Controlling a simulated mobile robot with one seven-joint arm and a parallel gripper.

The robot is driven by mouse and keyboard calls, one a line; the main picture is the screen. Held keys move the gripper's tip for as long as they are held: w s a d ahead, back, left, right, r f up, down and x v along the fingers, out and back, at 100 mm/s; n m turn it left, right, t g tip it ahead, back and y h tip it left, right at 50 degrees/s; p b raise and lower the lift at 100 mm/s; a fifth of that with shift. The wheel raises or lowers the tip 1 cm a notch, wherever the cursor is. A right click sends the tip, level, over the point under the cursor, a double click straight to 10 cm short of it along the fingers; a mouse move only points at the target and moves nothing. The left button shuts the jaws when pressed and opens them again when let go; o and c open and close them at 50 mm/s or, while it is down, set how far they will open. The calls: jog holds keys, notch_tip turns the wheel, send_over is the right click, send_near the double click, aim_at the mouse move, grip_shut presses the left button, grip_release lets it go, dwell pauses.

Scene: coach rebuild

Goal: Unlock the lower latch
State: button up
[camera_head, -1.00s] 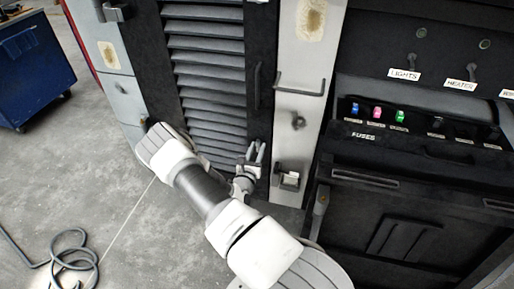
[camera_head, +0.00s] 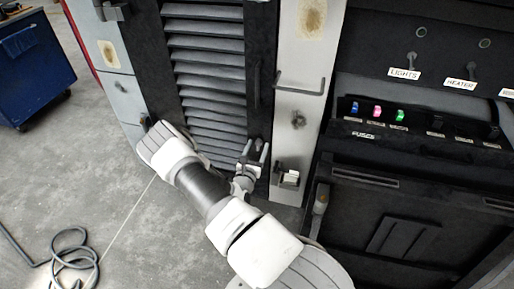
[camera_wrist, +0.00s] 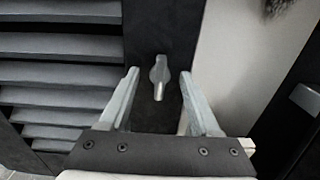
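The lower latch (camera_wrist: 159,76) is a small grey turn-handle on the dark door frame beside the louvres. Its tapered lever points down in the wrist view. My gripper (camera_wrist: 160,73) is open, with one finger to the left and one to the right of the latch in that view. There is visible room on both sides, and nothing is between the fingers at their base. In the head view my gripper (camera_head: 255,152) is at the lower right of the louvred door (camera_head: 208,75), and the latch is small and partly hidden there. I cannot tell whether the fingertips touch the panel.
A vertical handle (camera_head: 257,86) is higher on the door frame. A pale post (camera_head: 293,135) to the right carries a bar and a small bracket (camera_head: 289,178). A dark console (camera_head: 410,150) with switches stands further right. The grey floor (camera_head: 85,170) is open at left, with a coiled hose.

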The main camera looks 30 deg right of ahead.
jog(key=shift+a, duration=0.1)
jog(key=v, duration=1.7)
jog(key=shift+s, duration=0.2)
jog(key=s+d+r+m+g, duration=0.1)
jog(key=s+r+m+g, duration=0.3)
jog(key=r+m+g, duration=0.45)
jog(key=s+d+r+m+g, duration=0.1)
jog(key=s+r+m+g, duration=0.2)
jog(key=r+m+g, duration=0.55)
jog(key=s+a+r+m+t+y, duration=0.3)
jog(key=a+r+y, duration=0.1)
jog(key=r, duration=0.3)
jog(key=s+a+r+m+t+y+p, duration=0.1)
jog(key=s+a+r+m+t+y, duration=0.2)
jog(key=r, duration=0.4)
jog(key=s+a+r+m+t+y, duration=0.3)
jog(key=a+r+t+y, duration=0.1)
jog(key=a+r+y, duration=0.2)
jog(key=shift+a+r+t+p, duration=0.3)
jog(key=shift+a+r+p, duration=0.05)
jog(key=shift+a+r, duration=0.4)
